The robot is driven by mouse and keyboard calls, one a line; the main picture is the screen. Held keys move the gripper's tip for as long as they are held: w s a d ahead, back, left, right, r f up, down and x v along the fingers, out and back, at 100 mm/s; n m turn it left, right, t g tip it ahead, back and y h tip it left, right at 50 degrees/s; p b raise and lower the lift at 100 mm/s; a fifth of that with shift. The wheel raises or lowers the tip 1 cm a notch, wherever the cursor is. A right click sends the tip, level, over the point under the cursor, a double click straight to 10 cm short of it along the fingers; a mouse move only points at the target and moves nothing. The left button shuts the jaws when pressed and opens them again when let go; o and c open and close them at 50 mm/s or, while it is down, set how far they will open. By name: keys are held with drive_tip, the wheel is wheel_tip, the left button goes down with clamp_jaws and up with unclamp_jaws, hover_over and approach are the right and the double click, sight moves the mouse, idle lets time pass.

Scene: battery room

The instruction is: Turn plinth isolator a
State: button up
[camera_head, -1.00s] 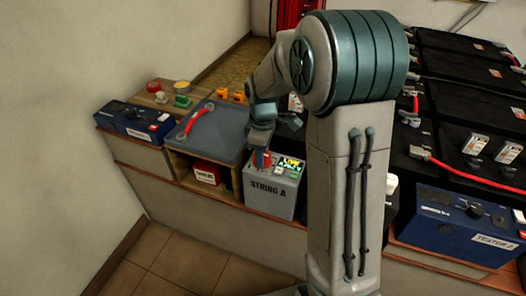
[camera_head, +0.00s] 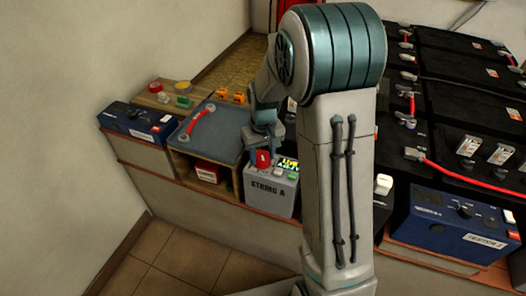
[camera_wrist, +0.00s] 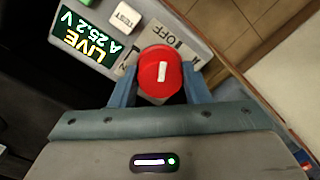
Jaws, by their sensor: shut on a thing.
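The plinth isolator is a red round knob (camera_head: 263,160) with a white mark, on top of the grey STRING A box (camera_head: 266,196). In the wrist view the knob (camera_wrist: 160,72) sits between the two blue fingers of my gripper (camera_wrist: 160,80), which is shut on it. Its white mark runs nearly up and down in that picture. An OFF label (camera_wrist: 172,40) is beside the knob; another label by it is partly hidden. A lit display (camera_wrist: 88,36) reads LIVE, A 25.2 V. In the head view my gripper (camera_head: 266,147) comes down onto the knob from behind.
A white TEST button (camera_wrist: 125,15) is near the display. A grey tray (camera_head: 225,140) with a red cable is left of the box. Blue testers stand at the far left (camera_head: 138,122) and right (camera_head: 452,222). Black batteries (camera_head: 470,105) fill the right. Tiled floor in front is clear.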

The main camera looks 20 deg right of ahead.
sight(264, 156)
drive_tip(key=m+p, duration=0.1)
drive_tip(key=m, duration=0.5)
drive_tip(key=shift+p, duration=0.4)
drive_tip(key=shift+s+m, duration=0.1)
drive_tip(key=shift+m, duration=0.3)
drive_tip(key=o, duration=1)
drive_tip(key=shift+c, duration=0.2)
wheel_tip(264, 156, up, 14)
drive_tip(key=p, duration=0.2)
drive_tip(key=shift+d+p, duration=0.15)
drive_tip(key=shift+p, duration=0.15)
drive_tip(key=shift+s, duration=0.1)
